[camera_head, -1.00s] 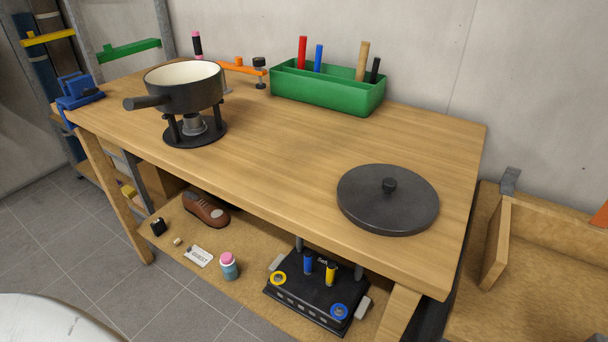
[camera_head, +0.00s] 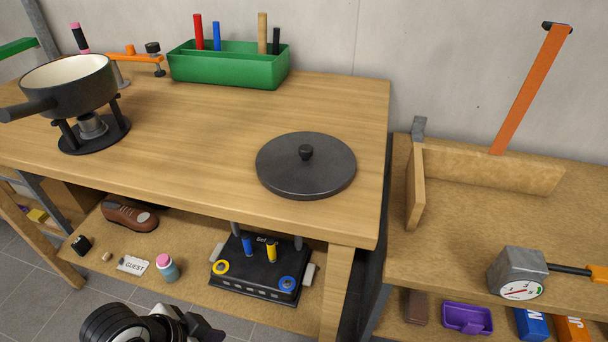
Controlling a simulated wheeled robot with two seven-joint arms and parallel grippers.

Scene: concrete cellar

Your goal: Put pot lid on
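The dark grey pot lid (camera_head: 310,172) lies flat on the right part of the wooden workbench, its round knob facing up. The black pot (camera_head: 72,90) with a cream inside stands open on a black burner stand (camera_head: 95,134) at the left of the bench. Its handle points left. Part of one of my arms (camera_head: 150,325) shows at the bottom edge, below and in front of the bench, well apart from the lid and pot. I cannot make out gripper fingers on it.
A green tool box (camera_head: 228,68) and an orange clamp (camera_head: 138,58) stand along the back of the bench. A lower shelf holds a shoe (camera_head: 130,217) and a black device (camera_head: 258,274). At right, another bench (camera_head: 440,240) carries a gauge (camera_head: 518,275). Bench space between pot and lid is clear.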

